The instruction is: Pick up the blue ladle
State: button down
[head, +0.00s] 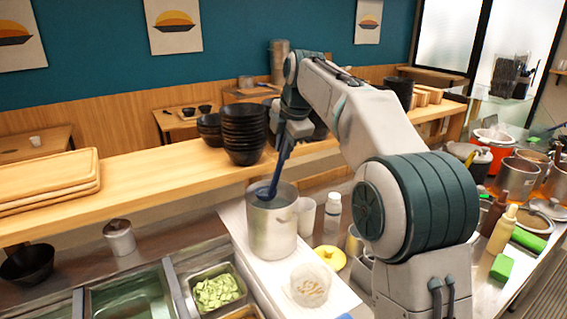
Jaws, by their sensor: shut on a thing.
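The blue ladle (277,176) is a long dark-blue tool. It leans upward to the right, with its lower end at the mouth of a tall metal pot (271,233). My gripper (290,135) is above and slightly right of the pot, shut on the upper part of the ladle's handle. The fingers are small and dark in this view, so their exact hold is hard to see.
Stacked black bowls (244,133) sit on the wooden counter behind. Food trays (216,290) lie front left. Pots and bottles crowd the right.

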notch_tip(320, 180, up, 13)
jog(key=p, duration=0.4)
jog(key=shift+r+p, duration=0.15)
jog(key=shift+p, duration=0.15)
jog(key=shift+t+y, duration=0.4)
jog(key=shift+t, duration=0.1)
jog(key=f+b, duration=0.2)
jog(key=b, duration=0.1)
jog(key=s+f+b, duration=0.1)
jog(key=f+b, duration=0.1)
jog(key=b, duration=0.1)
jog(key=d+f+b, duration=0.1)
jog(key=f+b, duration=0.1)
jog(key=b, duration=0.1)
jog(key=shift+s+f, duration=0.15)
jog(key=shift+s, duration=0.05)
jog(key=f+b, duration=0.2)
jog(key=b, duration=0.1)
jog(key=f+b, duration=0.1)
jog(key=b, duration=0.1)
jog(key=shift+s+d+f, duration=0.15)
jog(key=shift+s+f, duration=0.15)
jog(key=shift+f, duration=0.1)
